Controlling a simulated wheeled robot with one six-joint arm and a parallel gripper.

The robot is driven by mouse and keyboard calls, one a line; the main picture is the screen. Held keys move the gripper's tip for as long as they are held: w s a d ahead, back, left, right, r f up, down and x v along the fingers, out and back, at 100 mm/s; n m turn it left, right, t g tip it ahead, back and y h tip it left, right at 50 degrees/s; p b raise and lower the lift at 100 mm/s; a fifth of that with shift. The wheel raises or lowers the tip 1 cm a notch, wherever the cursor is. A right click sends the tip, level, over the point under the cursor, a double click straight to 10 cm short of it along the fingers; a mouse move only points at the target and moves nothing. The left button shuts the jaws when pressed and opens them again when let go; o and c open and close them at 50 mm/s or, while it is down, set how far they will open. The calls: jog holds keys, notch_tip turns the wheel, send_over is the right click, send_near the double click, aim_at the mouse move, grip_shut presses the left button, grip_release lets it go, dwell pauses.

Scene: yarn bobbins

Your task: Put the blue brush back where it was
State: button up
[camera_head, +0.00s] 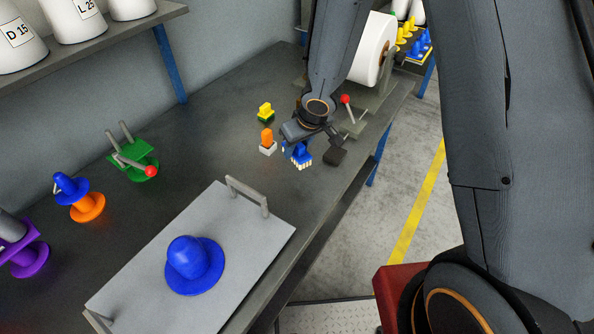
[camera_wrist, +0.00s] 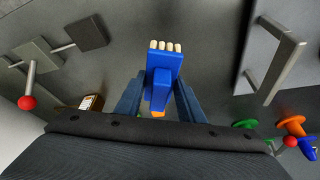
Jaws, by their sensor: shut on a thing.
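The blue brush (camera_head: 301,153) has a blue handle and block with pale bristles. It is between the fingers of my gripper (camera_head: 299,145), near the far right part of the dark table (camera_head: 225,135). In the wrist view the brush (camera_wrist: 164,66) shows between the two fingers of my gripper (camera_wrist: 160,98), which is shut on its handle. The bristles point away from the palm. I cannot tell whether they touch the table. An orange brush with a white base (camera_head: 267,142) stands just left of my gripper. A yellow brush with a green base (camera_head: 265,112) stands behind it.
A grey tray (camera_head: 150,248) with handles holds a blue hat-shaped piece (camera_head: 194,262). Green (camera_head: 133,160), orange (camera_head: 88,207) and purple (camera_head: 29,260) pieces line the left.

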aim_at(297, 159)
notch_tip(297, 159, down, 5)
jog(key=b, duration=0.3)
jog(key=shift+r, duration=0.15)
jog(key=shift+f+b, duration=0.75)
jog(key=shift+f, duration=1.5)
jog(key=shift+f, duration=0.1)
jog(key=o, duration=1)
jog(key=shift+f, duration=0.1)
